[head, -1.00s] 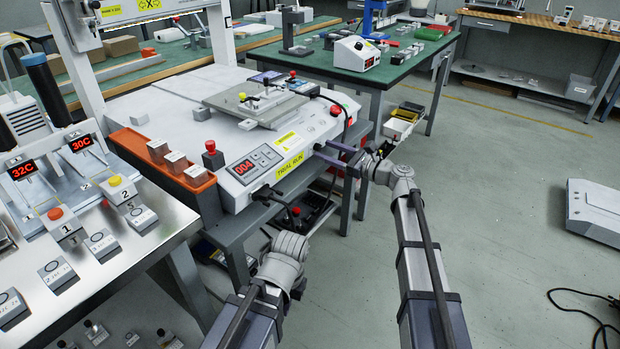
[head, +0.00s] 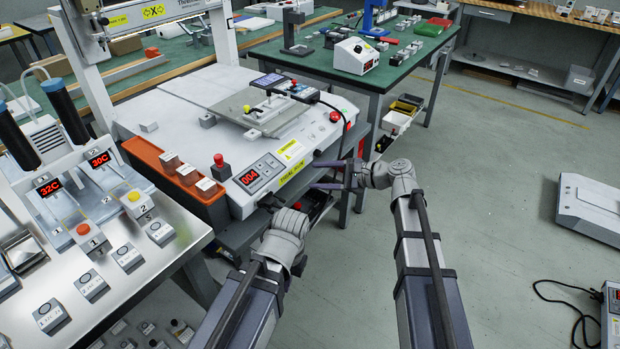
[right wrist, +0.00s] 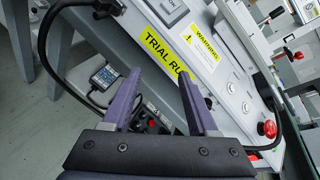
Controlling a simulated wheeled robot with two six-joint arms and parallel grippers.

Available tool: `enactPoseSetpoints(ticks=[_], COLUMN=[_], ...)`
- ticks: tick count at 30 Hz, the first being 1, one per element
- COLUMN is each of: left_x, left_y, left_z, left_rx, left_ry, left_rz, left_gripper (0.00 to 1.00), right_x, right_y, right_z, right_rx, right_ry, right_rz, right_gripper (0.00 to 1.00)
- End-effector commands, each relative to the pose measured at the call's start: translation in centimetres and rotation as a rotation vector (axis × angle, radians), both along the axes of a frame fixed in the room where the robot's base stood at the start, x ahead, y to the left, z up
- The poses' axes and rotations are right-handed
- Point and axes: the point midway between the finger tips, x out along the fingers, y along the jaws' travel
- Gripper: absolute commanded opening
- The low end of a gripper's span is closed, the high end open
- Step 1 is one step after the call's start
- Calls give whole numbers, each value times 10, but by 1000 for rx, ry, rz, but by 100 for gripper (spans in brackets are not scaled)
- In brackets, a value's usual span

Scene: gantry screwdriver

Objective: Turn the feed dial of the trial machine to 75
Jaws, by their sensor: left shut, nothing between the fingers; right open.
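The trial machine (head: 225,103) is a white bench unit with a red display (head: 249,177) reading 004 and a yellow TRIAL RUN label (head: 293,173). The label also shows in the right wrist view (right wrist: 165,54). Small round fittings (right wrist: 231,87) sit on its front panel beside the right finger; I cannot tell which is the feed dial. My right gripper (head: 317,174) is open and empty just off the front panel; its purple fingers (right wrist: 157,78) point towards the machine. My left gripper (head: 268,203) is shut and empty, low by the machine's front edge below the display.
A red emergency button (right wrist: 267,129) and dark cable sit at the machine's right end. An orange tray (head: 150,154) with grey blocks lines its left side. A steel table (head: 150,245) with labelled blocks is at left.

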Motion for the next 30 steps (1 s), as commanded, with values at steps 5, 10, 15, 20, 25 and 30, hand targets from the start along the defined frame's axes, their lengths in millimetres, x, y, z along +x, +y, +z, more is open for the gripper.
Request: enactPoseSetpoints(ticks=[5,10,15,20,25,30], left_x=[0,0,0,0,0,0], left_y=[0,0,0,0,0,0], left_z=[36,62,88,112,138,164], left_rx=[0,0,0,0,0,0], left_ry=[0,0,0,0,0,0], left_rz=[0,0,0,0,0,0], left_gripper=[0,0,0,0,0,0], right_x=[-24,-44,-65,-85,-105,-125], right_y=[16,26,34,38,40,39], right_z=[16,24,32,41,52,64], right_rx=[-127,-246,-359,-462,-567,-669], right_ry=[-48,-96,-141,-184,-227,-267], right_rz=[92,183,279,374,479,588], right_gripper=[59,59,59,59,59,59])
